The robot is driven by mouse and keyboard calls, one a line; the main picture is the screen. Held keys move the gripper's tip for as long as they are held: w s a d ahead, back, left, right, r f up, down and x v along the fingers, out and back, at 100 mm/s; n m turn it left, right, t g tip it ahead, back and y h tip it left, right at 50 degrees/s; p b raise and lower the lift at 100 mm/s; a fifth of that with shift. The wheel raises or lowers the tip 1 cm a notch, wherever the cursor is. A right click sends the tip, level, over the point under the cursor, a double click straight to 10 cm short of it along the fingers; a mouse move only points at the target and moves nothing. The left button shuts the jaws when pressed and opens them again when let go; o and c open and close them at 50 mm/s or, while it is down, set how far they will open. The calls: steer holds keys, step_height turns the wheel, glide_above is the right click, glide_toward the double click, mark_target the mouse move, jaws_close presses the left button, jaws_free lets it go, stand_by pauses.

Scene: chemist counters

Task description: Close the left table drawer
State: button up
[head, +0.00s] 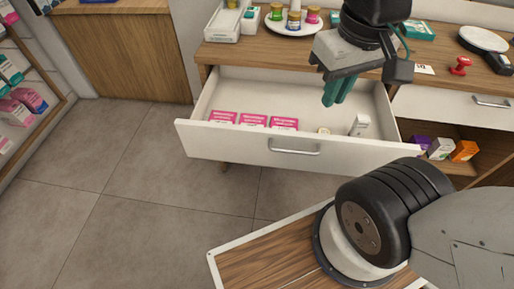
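The left table drawer (240,144) is white and pulled well out from the wooden table (208,52). Inside lie several pink-and-white boxes (253,120), a small round yellowish item (323,131) and a small white box (360,125). My gripper (338,98) points down over the drawer's right half, behind the front panel and apart from the handle. Its green fingers look close together, with nothing visible between them. The exact gap is hard to judge.
A closed right drawer (450,107) has its own handle, above an open shelf with several small boxes (440,148). On the tabletop are a white plate (280,27) with jars, a white tray (224,22) and a red item (461,66). Tiled floor (120,190) is clear at left.

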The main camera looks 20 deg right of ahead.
steer(key=shift+a, duration=0.15)
jaws_close()
steer(key=n+t+h, duration=0.1)
steer(key=n, duration=2.8)
glide_toward(215, 146)
steer(key=s+a+r, duration=0.3)
steer(key=s, duration=0.3)
steer(key=shift+n, duration=0.3)
steer(key=w+d+f, duration=0.1)
steer(key=f, duration=0.2)
steer(key=w+d+f, duration=0.1)
steer(key=w+f, duration=0.1)
steer(key=f, duration=0.1)
steer(key=w+d+f, duration=0.1)
steer(key=w+f, duration=0.1)
steer(key=f, duration=0.2)
steer(key=shift+w+d, duration=0.2)
steer(key=shift+w, duration=0.3)
